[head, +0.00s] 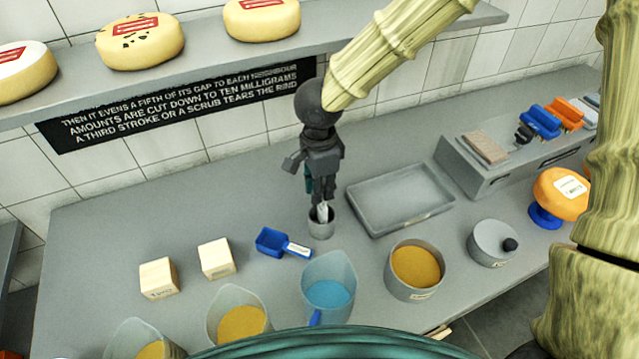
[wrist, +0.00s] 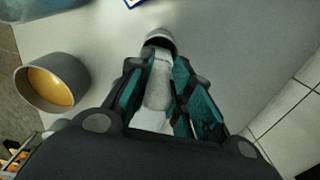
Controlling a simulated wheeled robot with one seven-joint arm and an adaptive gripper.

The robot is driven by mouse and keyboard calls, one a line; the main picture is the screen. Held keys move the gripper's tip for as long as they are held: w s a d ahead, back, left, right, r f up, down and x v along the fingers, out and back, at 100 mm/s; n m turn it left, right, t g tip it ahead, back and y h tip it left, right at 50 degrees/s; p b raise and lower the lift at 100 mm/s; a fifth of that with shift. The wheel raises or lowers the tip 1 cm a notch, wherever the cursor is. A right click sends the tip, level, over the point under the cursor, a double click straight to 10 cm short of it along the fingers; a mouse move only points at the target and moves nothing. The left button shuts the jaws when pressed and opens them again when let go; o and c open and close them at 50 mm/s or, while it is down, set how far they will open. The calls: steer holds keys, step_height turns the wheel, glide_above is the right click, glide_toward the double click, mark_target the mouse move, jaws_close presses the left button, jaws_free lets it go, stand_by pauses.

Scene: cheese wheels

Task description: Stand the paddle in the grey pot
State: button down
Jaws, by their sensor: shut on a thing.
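My gripper (head: 322,196) points down over the middle of the counter and is shut on the paddle. The paddle (head: 322,212) is pale and mostly hidden by my fingers in the head view. In the wrist view the paddle (wrist: 158,85) runs between my two teal-padded jaws (wrist: 158,90). Its lower end is at the mouth of the small grey pot (head: 321,228) and looks to be inside the rim. The small grey pot (wrist: 160,38) also shows beyond the fingertips in the wrist view. How deep the paddle reaches is hidden.
A grey tray (head: 400,228) stands close at right. A blue scoop (head: 272,241) and a jug of blue liquid (head: 328,296) are near the pot. A wider pot of yellow liquid (head: 416,292) and a lidded pot (head: 491,247) stand at right. Wooden blocks (head: 216,260) are at left.

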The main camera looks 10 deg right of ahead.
steer(key=c, duration=1.2)
jaws_free()
step_height(320, 180, up, 12)
stand_by(0.5)
